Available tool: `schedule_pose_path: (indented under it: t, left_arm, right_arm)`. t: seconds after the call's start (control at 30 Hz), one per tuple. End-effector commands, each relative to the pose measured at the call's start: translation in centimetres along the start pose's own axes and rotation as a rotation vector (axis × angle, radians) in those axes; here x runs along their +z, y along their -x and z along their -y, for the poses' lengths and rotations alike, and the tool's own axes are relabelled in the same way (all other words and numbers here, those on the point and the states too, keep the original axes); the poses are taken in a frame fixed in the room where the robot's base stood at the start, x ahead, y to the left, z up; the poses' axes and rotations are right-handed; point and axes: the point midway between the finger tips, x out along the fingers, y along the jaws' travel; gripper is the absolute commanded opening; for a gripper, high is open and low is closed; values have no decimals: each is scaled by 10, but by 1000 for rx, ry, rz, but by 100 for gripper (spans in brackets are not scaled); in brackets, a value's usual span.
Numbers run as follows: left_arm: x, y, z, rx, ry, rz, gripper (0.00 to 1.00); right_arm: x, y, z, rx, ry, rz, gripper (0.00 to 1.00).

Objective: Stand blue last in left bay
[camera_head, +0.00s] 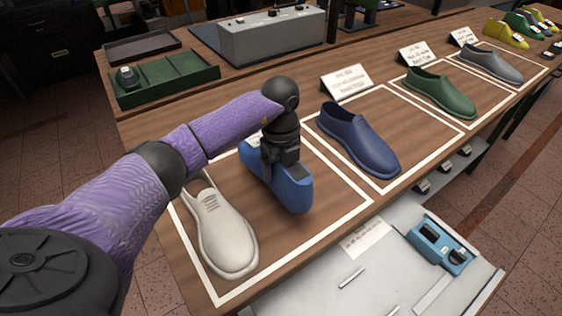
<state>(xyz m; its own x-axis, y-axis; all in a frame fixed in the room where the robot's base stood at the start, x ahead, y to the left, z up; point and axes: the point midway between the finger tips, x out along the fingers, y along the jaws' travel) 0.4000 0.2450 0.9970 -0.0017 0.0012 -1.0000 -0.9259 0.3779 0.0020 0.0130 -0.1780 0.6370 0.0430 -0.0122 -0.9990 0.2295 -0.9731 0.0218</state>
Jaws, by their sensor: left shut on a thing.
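The blue last (292,190) is in my left gripper (279,152), over the white-outlined left bay (297,242). The gripper comes down from above and is shut on the upper part of the last, hiding some of it. The last looks roughly upright, with its toe end toward the front. I cannot tell whether its underside touches the wood. A cream shoe (226,236) lies in the same bay, to the left of the last, with a gap at the front. My right gripper is not in view.
A dark blue shoe (358,143) stands in the neighbouring bay to the right. Green (440,94) and grey (491,65) shoes stand farther along. A green tray (166,79) and a grey box (271,36) are behind. A pale lower surface with a teal device (440,245) lies in front.

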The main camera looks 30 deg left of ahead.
Motion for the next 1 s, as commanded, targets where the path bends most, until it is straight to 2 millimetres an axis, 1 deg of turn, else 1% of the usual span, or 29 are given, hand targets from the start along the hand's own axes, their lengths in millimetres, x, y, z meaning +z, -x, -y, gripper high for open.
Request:
schedule_pose_path:
  t: [0.6,0.73,1.0]
  left_arm:
    - [0,-53,1,11,34,5,0]
    - [0,-59,1,12,38,6,0]
    - [0,-59,1,12,39,6,0]
  right_arm:
    - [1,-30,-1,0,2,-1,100]
    - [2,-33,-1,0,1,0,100]
    - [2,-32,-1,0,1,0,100]
